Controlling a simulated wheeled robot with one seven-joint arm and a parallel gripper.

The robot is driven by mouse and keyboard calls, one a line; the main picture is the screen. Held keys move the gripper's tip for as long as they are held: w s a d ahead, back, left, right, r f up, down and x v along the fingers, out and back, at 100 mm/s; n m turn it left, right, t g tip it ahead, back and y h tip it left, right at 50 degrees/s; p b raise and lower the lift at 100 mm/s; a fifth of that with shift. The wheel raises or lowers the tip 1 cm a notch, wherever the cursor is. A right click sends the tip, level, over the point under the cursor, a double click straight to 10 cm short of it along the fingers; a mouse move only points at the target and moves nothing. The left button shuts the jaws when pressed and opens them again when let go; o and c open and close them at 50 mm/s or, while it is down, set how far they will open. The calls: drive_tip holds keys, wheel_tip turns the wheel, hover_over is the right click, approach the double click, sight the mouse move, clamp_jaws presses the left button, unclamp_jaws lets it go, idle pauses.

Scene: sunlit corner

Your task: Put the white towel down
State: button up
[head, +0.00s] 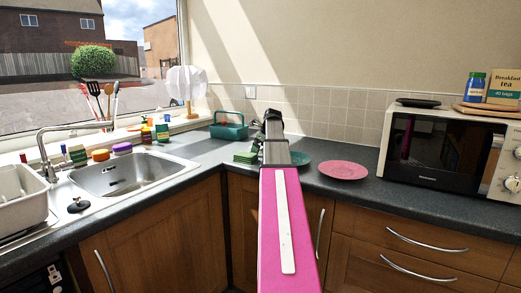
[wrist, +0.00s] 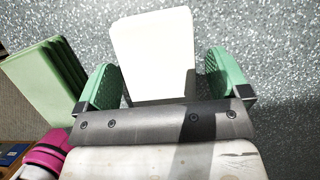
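A white, flat-looking piece, likely the white towel (wrist: 153,50), shows in the wrist view over the speckled grey worktop. It lies between the green fingertips of my gripper (wrist: 165,80). The fingers are wide apart, with narrow strips of worktop seemingly visible at its sides, so my gripper looks open around it. Whether the towel rests on the worktop is hard to tell. In the head view my arm reaches to the back corner of the counter and hides the fingers and the towel.
A green stack (wrist: 45,83) stands close left of my gripper; it also shows in the head view (head: 246,157). A teal caddy (head: 229,131) is behind. A teal plate (head: 299,159), a pink plate (head: 343,170) and a microwave (head: 440,150) stand to the right. The sink (head: 130,173) is left.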

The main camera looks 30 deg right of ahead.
drive_tip(key=v, duration=1.1)
drive_tip(key=shift+r, duration=0.1)
drive_tip(key=shift+s+d+r, duration=0.1)
drive_tip(key=shift+s+r, duration=0.1)
drive_tip(key=shift+r, duration=0.3)
